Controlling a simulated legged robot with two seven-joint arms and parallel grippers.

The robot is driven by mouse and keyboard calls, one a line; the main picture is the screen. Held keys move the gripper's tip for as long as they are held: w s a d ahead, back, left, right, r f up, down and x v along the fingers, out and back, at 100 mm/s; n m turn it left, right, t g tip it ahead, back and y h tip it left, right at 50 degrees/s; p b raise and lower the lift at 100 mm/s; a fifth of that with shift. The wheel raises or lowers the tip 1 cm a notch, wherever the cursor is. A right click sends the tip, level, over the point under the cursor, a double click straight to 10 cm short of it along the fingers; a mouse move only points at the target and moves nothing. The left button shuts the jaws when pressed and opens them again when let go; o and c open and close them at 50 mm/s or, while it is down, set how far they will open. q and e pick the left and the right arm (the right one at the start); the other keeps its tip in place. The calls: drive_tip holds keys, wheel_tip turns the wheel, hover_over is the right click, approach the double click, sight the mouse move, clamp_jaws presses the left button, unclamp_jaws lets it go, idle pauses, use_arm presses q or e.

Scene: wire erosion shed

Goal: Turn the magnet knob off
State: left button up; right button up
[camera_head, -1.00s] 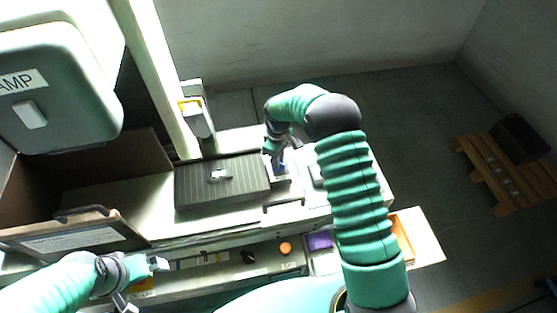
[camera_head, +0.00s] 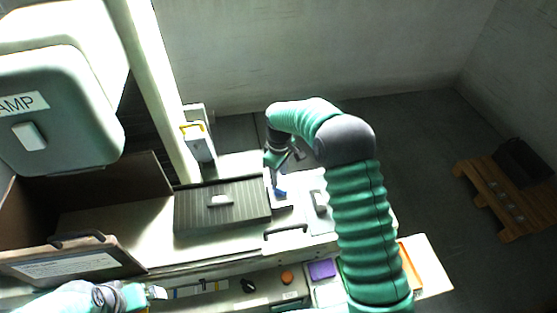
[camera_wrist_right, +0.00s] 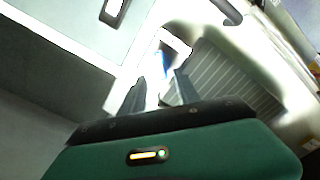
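A ribbed dark grey plate (camera_head: 222,206), which looks like the magnetic chuck, lies on the pale machine table. A small blue handle (camera_head: 280,192), probably the magnet knob, is at its right end; it also shows in the right wrist view (camera_wrist_right: 159,64). My right gripper (camera_head: 279,164) is just beyond and above the blue handle. In the right wrist view its two dark fingers (camera_wrist_right: 160,86) are spread, with the blue handle past their tips and nothing held. My left gripper (camera_head: 152,295) is at the lower left, partly cut off by the frame edge, far from the handle.
A front panel carries a black knob (camera_head: 248,286) and an orange button (camera_head: 287,278). A black bar handle (camera_head: 286,230) is in front of the chuck. A wooden pallet (camera_head: 505,195) stands on the floor at right.

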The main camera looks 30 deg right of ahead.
wheel_tip(320, 180, up, 11)
drive_tip(key=b, duration=0.1)
drive_tip(key=shift+a+f, duration=0.15)
drive_tip(key=shift+w, duration=0.1)
